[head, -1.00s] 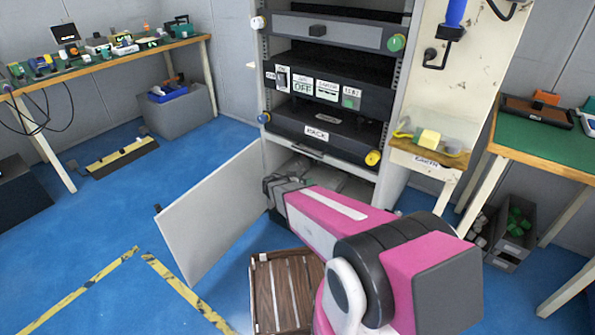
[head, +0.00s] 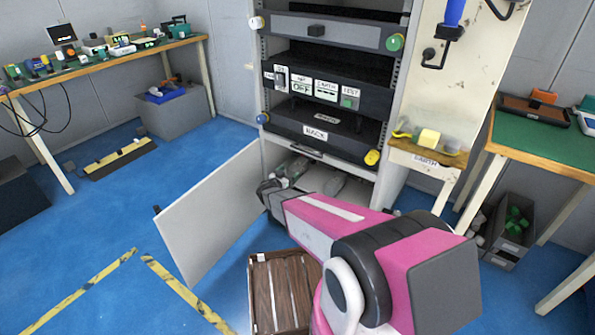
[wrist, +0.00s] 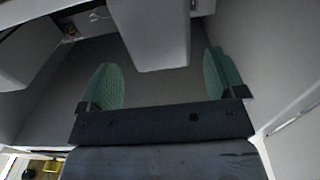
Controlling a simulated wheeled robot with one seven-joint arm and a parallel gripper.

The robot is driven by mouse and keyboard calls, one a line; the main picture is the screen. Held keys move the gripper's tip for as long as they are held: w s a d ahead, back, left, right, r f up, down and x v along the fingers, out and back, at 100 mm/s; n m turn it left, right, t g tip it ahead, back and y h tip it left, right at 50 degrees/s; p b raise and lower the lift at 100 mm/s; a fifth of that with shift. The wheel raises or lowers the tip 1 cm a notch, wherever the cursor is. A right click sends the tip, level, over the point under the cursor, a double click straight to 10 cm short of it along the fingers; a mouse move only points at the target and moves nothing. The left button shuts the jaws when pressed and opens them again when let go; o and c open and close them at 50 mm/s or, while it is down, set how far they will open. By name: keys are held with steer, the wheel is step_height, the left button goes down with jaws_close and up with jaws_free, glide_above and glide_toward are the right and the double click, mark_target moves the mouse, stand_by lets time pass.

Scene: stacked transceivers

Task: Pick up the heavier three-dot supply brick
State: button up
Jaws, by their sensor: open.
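My gripper (wrist: 160,86) is open in the wrist view, with two green finger pads apart and nothing gripped. A pale grey block (wrist: 152,35) reaches down from the top of the wrist view, ahead of and between the fingers. Another grey block (wrist: 50,50) is at the upper left. I see no dots on either, so I cannot tell whether one is the three-dot supply brick. In the head view the dark end of my arm is at the open lower cabinet, and my fingers are hidden. Grey shapes (head: 335,182) lie inside the cabinet, partly behind my arm.
The cabinet door (head: 212,215) stands open to the left. Rack units (head: 325,127) sit above the opening. A wooden crate (head: 262,295) is on the floor in front. A small shelf (head: 428,155) is at the right. The blue floor at left is mostly clear.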

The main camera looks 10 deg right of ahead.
mark_target(294, 166)
steer(key=shift+r+x, duration=0.1)
steer(key=shift+x, duration=1.2)
steer(key=shift+r+x, duration=0.15)
steer(key=shift+x, duration=1.15)
steer(key=shift+a, duration=0.1)
jaws_close()
